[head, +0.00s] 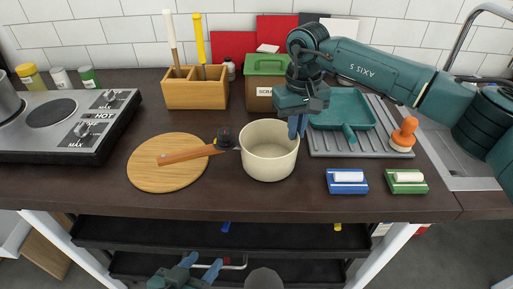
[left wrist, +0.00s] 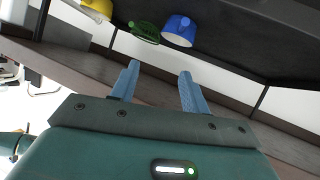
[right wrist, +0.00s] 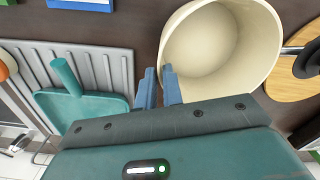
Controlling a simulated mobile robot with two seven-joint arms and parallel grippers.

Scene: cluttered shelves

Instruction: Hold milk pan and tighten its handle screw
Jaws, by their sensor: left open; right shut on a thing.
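The cream milk pan (head: 268,165) stands upright on the dark counter. Its wooden handle (head: 182,155) points left over a round wooden board (head: 165,177). A black knob-like part (head: 225,136) sits where the handle meets the pan; I cannot make out a screw there. My right gripper (head: 297,126) is shut on the pan's right rim; the right wrist view shows its fingers (right wrist: 160,72) at the wall of the pan (right wrist: 215,45). My left gripper (head: 202,266) is open and empty, low in front of the counter; its fingers are apart in the left wrist view (left wrist: 158,72).
A wooden holder (head: 195,92) with a yellow-handled tool (head: 200,40) stands behind. A stove (head: 65,125) is at left. A ribbed tray (head: 328,143) with a teal dustpan (head: 342,108) is at right, near blue (head: 347,187) and green (head: 407,188) blocks. Shelves (head: 290,235) lie below the counter.

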